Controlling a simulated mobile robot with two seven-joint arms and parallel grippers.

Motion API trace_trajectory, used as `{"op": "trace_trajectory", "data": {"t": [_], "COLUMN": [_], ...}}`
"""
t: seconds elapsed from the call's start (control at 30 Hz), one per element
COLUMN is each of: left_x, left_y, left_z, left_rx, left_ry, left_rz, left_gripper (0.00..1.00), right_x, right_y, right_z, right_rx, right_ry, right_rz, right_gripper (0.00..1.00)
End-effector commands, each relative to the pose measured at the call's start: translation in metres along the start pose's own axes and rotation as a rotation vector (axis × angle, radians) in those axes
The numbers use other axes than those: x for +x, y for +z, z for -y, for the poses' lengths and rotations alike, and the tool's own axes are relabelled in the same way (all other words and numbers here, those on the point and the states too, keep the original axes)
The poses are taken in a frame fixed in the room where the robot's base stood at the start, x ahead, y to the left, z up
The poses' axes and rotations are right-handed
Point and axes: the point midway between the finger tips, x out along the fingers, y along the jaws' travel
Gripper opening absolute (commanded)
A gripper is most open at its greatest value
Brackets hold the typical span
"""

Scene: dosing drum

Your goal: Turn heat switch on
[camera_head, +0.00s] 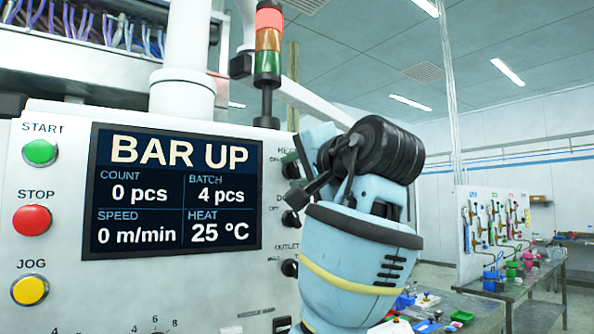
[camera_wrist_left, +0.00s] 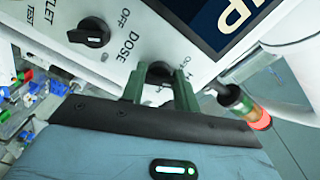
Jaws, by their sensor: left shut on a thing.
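The heat switch is a black rotary knob (camera_head: 289,167) beside the display at the top of the knob column, partly hidden by my left gripper (camera_head: 303,177) in the head view. In the left wrist view the heat knob (camera_wrist_left: 160,72) sits between the two green fingers of my left gripper (camera_wrist_left: 159,86), which is shut on it. Its label is mostly covered, so I cannot read the switch position. The display (camera_head: 177,190) reads BAR UP and HEAT 25 °C. My right gripper is in neither view.
Below are the DOSE knob (camera_head: 290,218), also in the left wrist view (camera_wrist_left: 90,32), and the OUTLET knob (camera_head: 289,268). START (camera_head: 40,152), STOP (camera_head: 32,220) and JOG (camera_head: 30,290) buttons are at left. A signal tower (camera_head: 268,45) glows red. Benches (camera_head: 520,285) stand at right.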

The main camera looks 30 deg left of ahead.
Motion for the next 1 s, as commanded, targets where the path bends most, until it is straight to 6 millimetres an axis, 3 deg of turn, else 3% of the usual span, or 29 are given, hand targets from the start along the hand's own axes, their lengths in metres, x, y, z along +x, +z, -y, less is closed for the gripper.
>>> {"op": "trace_trajectory", "data": {"t": [0.7, 1.0], "left_x": [0.0000, 0.0000], "left_y": [-0.0009, -0.0015], "left_z": [0.0021, 0.0024], "left_rx": [0.640, 0.839], "left_ry": [0.001, 0.002], "left_rz": [0.000, 0.000], "left_gripper": [0.08, 0.08], "right_x": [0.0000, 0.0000], "right_y": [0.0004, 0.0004], "right_z": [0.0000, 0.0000], "right_rx": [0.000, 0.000], "right_ry": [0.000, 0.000], "right_rz": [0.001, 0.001], "right_gripper": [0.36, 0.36]}}
